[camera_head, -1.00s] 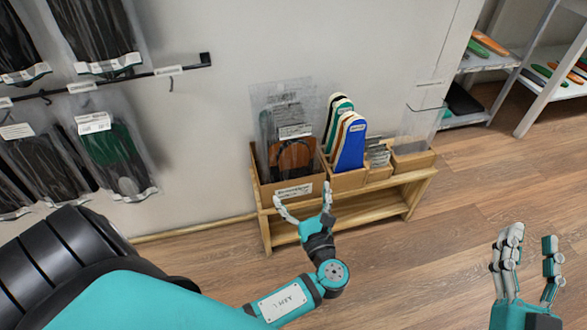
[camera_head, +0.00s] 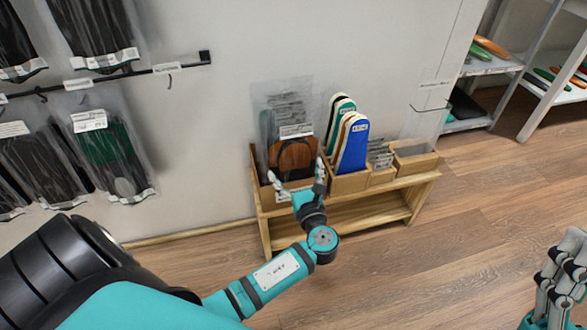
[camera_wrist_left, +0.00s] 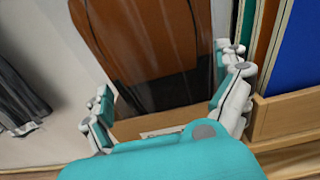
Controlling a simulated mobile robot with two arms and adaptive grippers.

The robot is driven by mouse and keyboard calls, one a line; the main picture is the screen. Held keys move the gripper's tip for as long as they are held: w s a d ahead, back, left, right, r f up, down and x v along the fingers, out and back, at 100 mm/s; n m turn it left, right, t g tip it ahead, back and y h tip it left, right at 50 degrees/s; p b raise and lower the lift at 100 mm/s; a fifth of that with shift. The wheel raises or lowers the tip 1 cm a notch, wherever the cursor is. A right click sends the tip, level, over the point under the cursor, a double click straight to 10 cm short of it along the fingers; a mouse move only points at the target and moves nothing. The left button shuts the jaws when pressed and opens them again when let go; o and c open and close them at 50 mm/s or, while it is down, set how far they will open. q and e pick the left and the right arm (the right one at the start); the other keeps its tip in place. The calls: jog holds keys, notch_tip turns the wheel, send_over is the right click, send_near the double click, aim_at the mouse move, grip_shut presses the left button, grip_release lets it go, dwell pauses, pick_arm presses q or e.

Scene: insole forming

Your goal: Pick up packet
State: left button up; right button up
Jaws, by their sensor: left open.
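A clear packet (camera_head: 291,130) with a white label and orange-brown and dark insoles stands upright in the left wooden box on a low stand. In the left wrist view the packet (camera_wrist_left: 150,45) fills the upper middle. My left gripper (camera_head: 296,176) is open at the front of that box. Its fingers are spread to either side of the packet's lower part in the wrist view (camera_wrist_left: 165,95); I cannot tell whether they touch it. My right gripper (camera_head: 560,275) is at the lower right edge, far from the packet and partly cut off.
Blue, white and green insoles (camera_head: 350,140) stand in the box just right of the packet. Smaller wooden boxes (camera_head: 415,158) follow on the stand (camera_head: 350,212). Hanging packets (camera_head: 110,155) are on wall hooks at left. A shelf (camera_head: 495,65) stands at back right. The wood floor is clear.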

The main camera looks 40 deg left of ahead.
pick_arm(q)
jog(key=c, duration=1.2)
jog(key=shift+r, duration=0.1)
